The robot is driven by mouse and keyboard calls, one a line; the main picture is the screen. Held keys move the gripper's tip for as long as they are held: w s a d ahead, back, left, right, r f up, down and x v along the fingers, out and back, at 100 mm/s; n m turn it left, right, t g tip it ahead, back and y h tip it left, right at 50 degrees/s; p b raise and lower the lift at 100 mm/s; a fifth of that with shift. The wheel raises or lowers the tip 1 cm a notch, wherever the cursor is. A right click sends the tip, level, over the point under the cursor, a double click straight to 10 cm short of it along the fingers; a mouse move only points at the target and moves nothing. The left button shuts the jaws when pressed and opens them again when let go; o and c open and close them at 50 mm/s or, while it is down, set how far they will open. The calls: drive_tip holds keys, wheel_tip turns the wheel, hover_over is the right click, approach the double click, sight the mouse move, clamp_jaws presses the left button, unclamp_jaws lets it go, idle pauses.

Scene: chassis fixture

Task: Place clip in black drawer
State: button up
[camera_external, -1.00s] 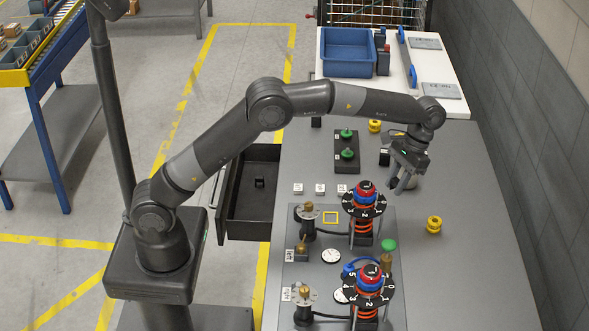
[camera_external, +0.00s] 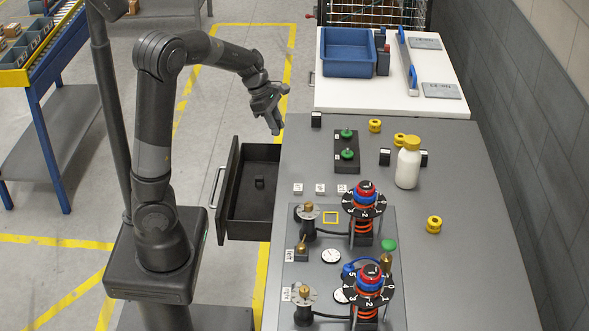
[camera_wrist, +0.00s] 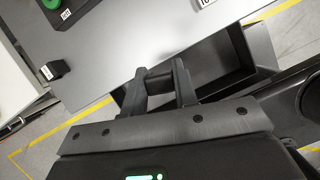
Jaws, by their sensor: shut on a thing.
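My gripper (camera_external: 275,128) is over the left edge of the grey workbench, beyond the drawer's far end and above it. In the wrist view its fingers (camera_wrist: 160,82) are shut on a small black clip (camera_wrist: 159,75), held between the tips. The clip is too small and dark to make out in the external view. The black drawer (camera_external: 234,205) is pulled open at the bench's left side, with a small black object (camera_external: 259,183) inside it. In the wrist view the open drawer (camera_wrist: 215,62) lies below and just beyond the fingers.
Small black blocks (camera_external: 316,120) stand on the bench (camera_external: 465,200), with a green-button box (camera_external: 347,165) nearby. A white bottle with a yellow cap (camera_external: 408,165) stands to the right. Dial posts (camera_external: 363,205) fill the near part. A blue bin (camera_external: 347,55) is on the white table.

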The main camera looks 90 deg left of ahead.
drive_tip(key=s+f+n+y, duration=0.1)
drive_tip(key=s+n, duration=0.2)
drive_tip(key=s, duration=0.1)
hover_over(271, 198)
drive_tip(key=s, duration=0.2)
wheel_tip(271, 198, down, 9)
wheel_tip(271, 198, down, 14)
drive_tip(key=shift+s+d+f, duration=0.1)
drive_tip(key=shift+s+f, duration=0.05)
drive_tip(key=shift+f, duration=0.25)
drive_tip(key=w, duration=0.4)
drive_tip(key=shift+f, duration=0.55)
drive_tip(key=shift+f, duration=0.15)
drive_tip(key=o, duration=1)
